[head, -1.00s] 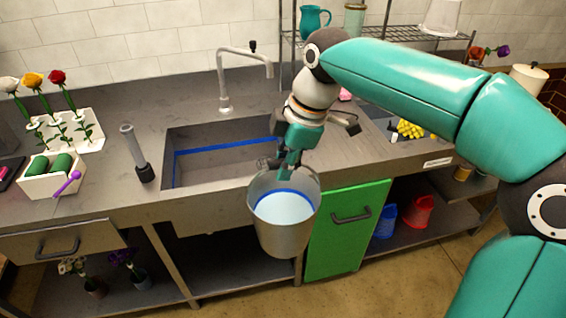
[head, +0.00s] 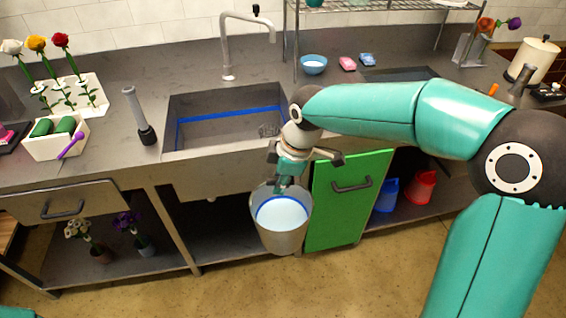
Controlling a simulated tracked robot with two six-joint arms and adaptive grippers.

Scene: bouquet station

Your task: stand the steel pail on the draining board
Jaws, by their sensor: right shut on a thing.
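The steel pail (head: 282,242) hangs upright in the air in front of the sink's front edge, below counter height. Pale liquid and a blue line show inside it. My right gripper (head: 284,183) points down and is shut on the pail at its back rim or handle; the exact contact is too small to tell. The draining board is not clearly identifiable; a dark flat panel (head: 398,74) lies on the counter right of the sink, partly hidden by my right arm. My left gripper is not in view.
The sink (head: 215,130) has a blue line around its inside, with a tap (head: 228,45) behind. Right are a blue bowl (head: 313,65) and pink and blue sponges (head: 347,63). A green cupboard door (head: 345,210) is beside the pail.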

